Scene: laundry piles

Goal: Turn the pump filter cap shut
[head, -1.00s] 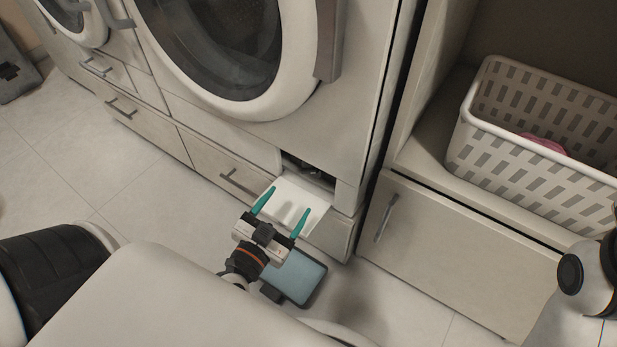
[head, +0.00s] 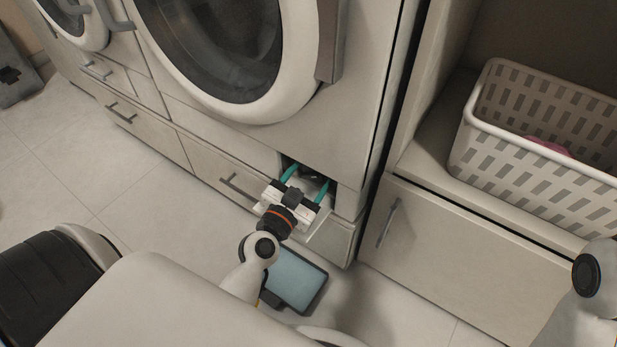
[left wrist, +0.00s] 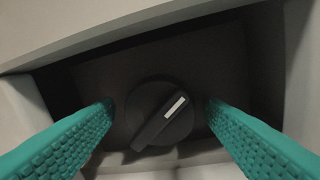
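The pump filter cap (left wrist: 160,115) is a round dark knob with a raised grip bar and a white mark, in a dark recess low on the washing machine (head: 240,115). The bar is tilted, its white-marked end toward the upper right. My left gripper (head: 306,174) is open, with its teal fingers reaching into the recess. In the left wrist view the fingers (left wrist: 158,105) stand on either side of the cap, with gaps between them and it. In the head view the cap is hard to make out behind the gripper. My right gripper is not in view.
The open flap (head: 322,238) lies below the recess under my left gripper. A tray-like object with a blue-grey top (head: 297,281) is on the floor. A white laundry basket (head: 540,130) with pink cloth stands on a shelf at right, above a handled cabinet door (head: 460,255).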

